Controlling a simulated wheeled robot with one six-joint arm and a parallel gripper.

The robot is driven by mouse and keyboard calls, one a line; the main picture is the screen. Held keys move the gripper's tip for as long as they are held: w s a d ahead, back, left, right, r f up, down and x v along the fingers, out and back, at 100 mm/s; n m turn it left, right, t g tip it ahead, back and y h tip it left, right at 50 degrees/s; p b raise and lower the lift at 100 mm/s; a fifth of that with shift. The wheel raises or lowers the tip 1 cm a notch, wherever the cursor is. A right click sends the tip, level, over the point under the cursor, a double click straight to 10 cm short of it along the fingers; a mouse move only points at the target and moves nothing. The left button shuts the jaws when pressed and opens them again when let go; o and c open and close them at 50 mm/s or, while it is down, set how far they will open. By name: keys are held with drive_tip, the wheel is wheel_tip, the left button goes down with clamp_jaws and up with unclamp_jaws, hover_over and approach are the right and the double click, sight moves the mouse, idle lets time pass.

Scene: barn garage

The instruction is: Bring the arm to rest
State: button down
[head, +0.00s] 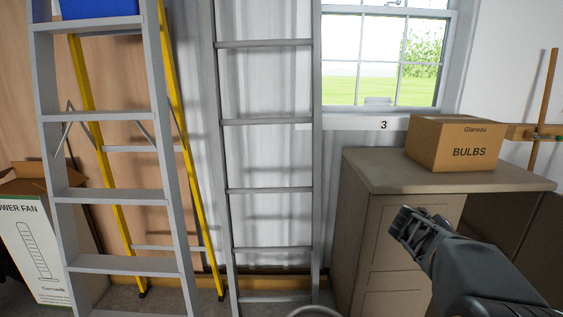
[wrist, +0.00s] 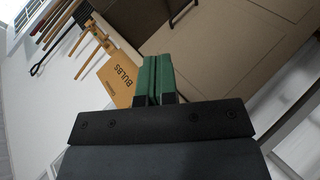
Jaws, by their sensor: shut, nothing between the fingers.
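My gripper (head: 408,226) is at the lower right of the head view, raised in front of the grey-brown cabinet. Its fingers (wrist: 157,79) show green in the wrist view, pressed together with nothing between them. My arm comes in from the lower right corner and is bent so the gripper points up and left. The gripper looks apart from the cabinet, though the exact gap is hard to tell.
A cabinet (head: 365,176) stands at right with a cardboard BULBS box (head: 455,143) on top; the box also shows in the wrist view (wrist: 120,75). A stepladder (head: 115,195) and a straight ladder (head: 270,190) lean at left and centre. A fan box (head: 45,245) stands far left.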

drive_tip(key=s+a+r+y+p, duration=0.3)
drive_tip(key=s+a+r+p, duration=0.1)
drive_tip(key=a, duration=0.4)
drive_tip(key=s+a+r+y+p, duration=0.4)
drive_tip(key=s+a+p, duration=0.3)
drive_tip(key=a+p, duration=0.1)
drive_tip(key=s+a+r+y+p, duration=0.4)
drive_tip(key=s+a+r+p, duration=0.1)
drive_tip(key=a, duration=0.5)
drive_tip(key=shift+s+a+g+p, duration=0.2)
drive_tip(key=shift+g+p, duration=0.2)
drive_tip(key=shift+p, duration=0.5)
